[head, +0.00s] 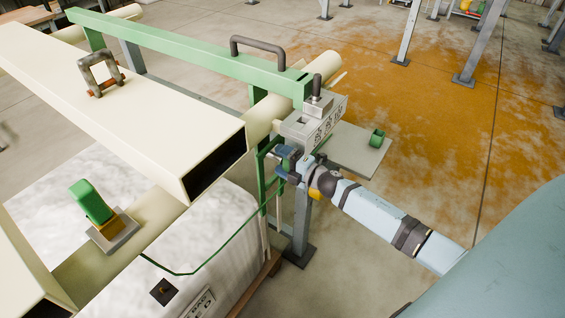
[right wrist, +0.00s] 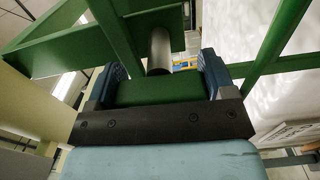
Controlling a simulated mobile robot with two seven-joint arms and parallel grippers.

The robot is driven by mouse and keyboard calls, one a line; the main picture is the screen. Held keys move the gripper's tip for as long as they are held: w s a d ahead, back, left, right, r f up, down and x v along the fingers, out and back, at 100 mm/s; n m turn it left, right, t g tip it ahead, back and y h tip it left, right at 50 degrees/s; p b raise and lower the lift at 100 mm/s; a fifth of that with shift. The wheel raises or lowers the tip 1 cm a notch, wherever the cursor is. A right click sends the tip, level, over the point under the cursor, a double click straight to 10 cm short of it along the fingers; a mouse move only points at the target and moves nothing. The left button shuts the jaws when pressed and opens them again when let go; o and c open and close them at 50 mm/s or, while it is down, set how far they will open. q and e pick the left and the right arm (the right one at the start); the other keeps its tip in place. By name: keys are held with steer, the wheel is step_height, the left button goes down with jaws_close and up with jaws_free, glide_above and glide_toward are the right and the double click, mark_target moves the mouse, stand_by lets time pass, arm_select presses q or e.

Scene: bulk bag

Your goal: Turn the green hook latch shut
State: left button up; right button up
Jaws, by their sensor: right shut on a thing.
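My right gripper (head: 283,160) reaches in from the lower right to the grey post below the end of the long green bar (head: 190,55). In the right wrist view its two blue-grey fingers (right wrist: 160,85) are shut on a green block (right wrist: 160,92), which looks like part of the green hook latch (head: 264,168). A grey round pin (right wrist: 160,50) stands just behind the block, with green bars around it. In the head view the gripper partly hides the latch, so I cannot tell how far it is turned. My left gripper is not in view.
A cream hollow beam (head: 150,120) with a dark open end lies left of the gripper. A small green piece (head: 92,202) on a grey base stands lower left. A white bulk bag (head: 215,230) is below. A grey plate (head: 350,152) juts out to the right. Open floor lies beyond.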

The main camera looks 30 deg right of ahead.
steer(key=shift+n, duration=0.3)
steer(key=o, duration=0.9)
steer(key=shift+s+d+f, duration=0.1)
steer(key=shift+s+d, duration=0.1)
steer(key=shift+s, duration=0.25)
steer(key=b+v, duration=0.1)
steer(key=v, duration=1.2)
steer(key=shift+a, duration=0.1)
steer(key=s+a+m+g+h+p, duration=0.1)
steer(key=s+a+m+g+p, duration=0.1)
steer(key=s+a+m, duration=0.3)
steer(key=s+a+f+m+g+h+p, duration=0.1)
steer(key=s+a+m+p, duration=0.4)
steer(key=a+m, duration=0.3)
steer(key=s+a+m+g+h+p, duration=0.1)
steer(key=s+a+m+g+p, duration=0.1)
steer(key=s+a+m, duration=0.3)
steer(key=shift+s+a+f+m+g+h+p, duration=0.1)
steer(key=shift+a+m+g+h+p, duration=0.1)
steer(key=shift+a+m+p, duration=0.45)
steer(key=shift+a+f+m+g+h+p, duration=0.1)
steer(key=shift+a+m+h, duration=0.15)
steer(key=shift+a, duration=0.75)
